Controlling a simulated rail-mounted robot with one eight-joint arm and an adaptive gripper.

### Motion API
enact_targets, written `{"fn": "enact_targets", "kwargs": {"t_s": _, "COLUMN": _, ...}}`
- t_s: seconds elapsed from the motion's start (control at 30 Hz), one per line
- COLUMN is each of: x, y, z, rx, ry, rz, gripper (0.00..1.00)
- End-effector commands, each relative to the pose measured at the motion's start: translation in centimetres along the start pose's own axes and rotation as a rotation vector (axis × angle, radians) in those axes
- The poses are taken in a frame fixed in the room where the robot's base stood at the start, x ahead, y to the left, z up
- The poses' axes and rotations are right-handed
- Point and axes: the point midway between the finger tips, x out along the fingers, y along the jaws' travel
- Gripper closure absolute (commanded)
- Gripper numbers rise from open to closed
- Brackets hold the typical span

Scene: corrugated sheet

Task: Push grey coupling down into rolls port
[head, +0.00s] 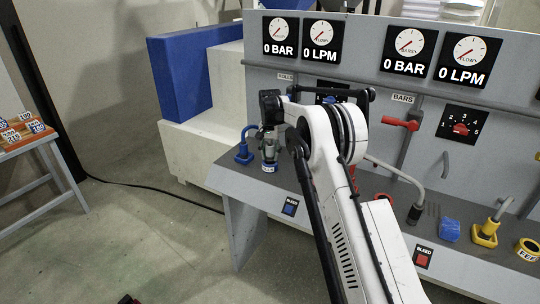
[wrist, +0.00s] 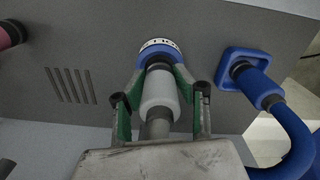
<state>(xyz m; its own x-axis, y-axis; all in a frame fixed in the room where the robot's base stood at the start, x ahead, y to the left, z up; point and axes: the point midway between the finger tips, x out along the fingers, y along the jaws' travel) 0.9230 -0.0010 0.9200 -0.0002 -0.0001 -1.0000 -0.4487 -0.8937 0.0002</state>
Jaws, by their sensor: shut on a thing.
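My gripper (wrist: 160,84) is shut on the grey coupling (wrist: 159,98), with one green-padded finger on each side of it. The coupling's far end is at the blue-ringed port (wrist: 142,50), whose white label is partly readable. I cannot tell how deep the coupling sits in the port. In the head view my gripper (head: 268,134) points down over the left part of the bench. The grey coupling (head: 269,153) shows below it, upright above the blue port ring (head: 269,168). A ROLLS sign (head: 285,77) is on the panel behind.
A blue coupling with a hose (head: 244,154) stands just left of the port; it is at the right in the wrist view (wrist: 262,88). A blue BLEED button (head: 290,206) is on the front slope. Red and yellow fittings (head: 486,232) stand farther right. Gauges read 0.

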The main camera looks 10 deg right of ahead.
Motion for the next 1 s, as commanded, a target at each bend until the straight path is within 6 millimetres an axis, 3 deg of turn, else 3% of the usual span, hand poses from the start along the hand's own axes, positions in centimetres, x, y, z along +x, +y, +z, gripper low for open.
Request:
{"fn": "enact_targets", "kwargs": {"t_s": 0.6, "x": 1.4, "y": 0.0, "z": 0.0, "rx": 0.000, "ry": 0.000, "rz": 0.000, "gripper": 1.00}}
{"fn": "enact_targets", "kwargs": {"t_s": 0.63, "x": 1.3, "y": 0.0, "z": 0.0, "rx": 0.000, "ry": 0.000, "rz": 0.000, "gripper": 0.68}}
{"fn": "enact_targets", "kwargs": {"t_s": 0.7, "x": 1.3, "y": 0.0, "z": 0.0, "rx": 0.000, "ry": 0.000, "rz": 0.000, "gripper": 0.59}}
{"fn": "enact_targets", "kwargs": {"t_s": 0.8, "x": 1.3, "y": 0.0, "z": 0.0, "rx": 0.000, "ry": 0.000, "rz": 0.000, "gripper": 0.50}}
{"fn": "enact_targets", "kwargs": {"t_s": 1.0, "x": 1.3, "y": 0.0, "z": 0.0, "rx": 0.000, "ry": 0.000, "rz": 0.000, "gripper": 0.50}}
